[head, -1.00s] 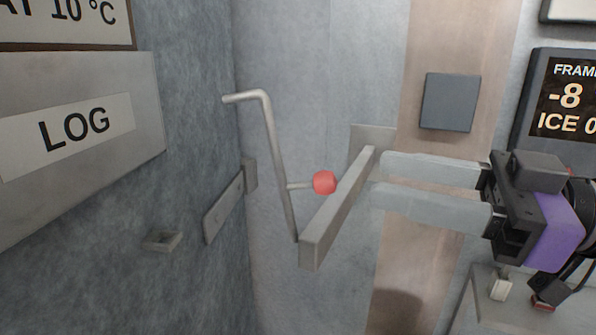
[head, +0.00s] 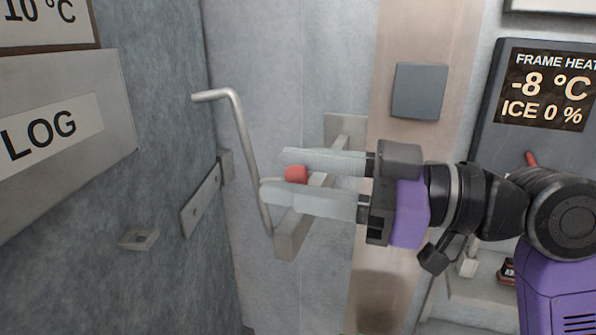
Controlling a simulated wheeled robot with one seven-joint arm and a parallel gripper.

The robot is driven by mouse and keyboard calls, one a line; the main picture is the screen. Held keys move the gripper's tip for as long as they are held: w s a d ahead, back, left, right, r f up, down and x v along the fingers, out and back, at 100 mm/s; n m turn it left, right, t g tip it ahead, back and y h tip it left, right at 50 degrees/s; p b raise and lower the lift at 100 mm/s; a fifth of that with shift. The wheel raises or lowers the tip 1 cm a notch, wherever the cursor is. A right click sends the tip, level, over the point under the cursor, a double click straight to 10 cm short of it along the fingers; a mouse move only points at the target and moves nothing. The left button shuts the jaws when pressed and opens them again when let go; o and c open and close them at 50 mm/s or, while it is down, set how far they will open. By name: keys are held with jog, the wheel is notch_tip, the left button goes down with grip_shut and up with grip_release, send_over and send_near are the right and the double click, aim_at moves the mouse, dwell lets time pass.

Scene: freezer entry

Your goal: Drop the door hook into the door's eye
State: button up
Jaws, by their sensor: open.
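The door hook (head: 246,150) is a bent pale metal rod, standing tilted up with its bent tip pointing left. Its lower end is at the near end of a grey bracket arm (head: 288,236). A red knob (head: 296,173) on the hook's short side stem shows between the two fingers of my gripper (head: 275,174). My gripper is open, with one finger above and one below the knob; I cannot tell whether either touches it.
A flat metal strip (head: 201,202) is fixed near the door's edge. A LOG box (head: 105,120) juts out at the upper left. A grey square plate (head: 420,91) and a display panel (head: 548,85) are on the wall behind my arm. Space between hook and eye looks clear.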

jog(key=shift+c, duration=0.5)
grip_shut()
dwell(0.8)
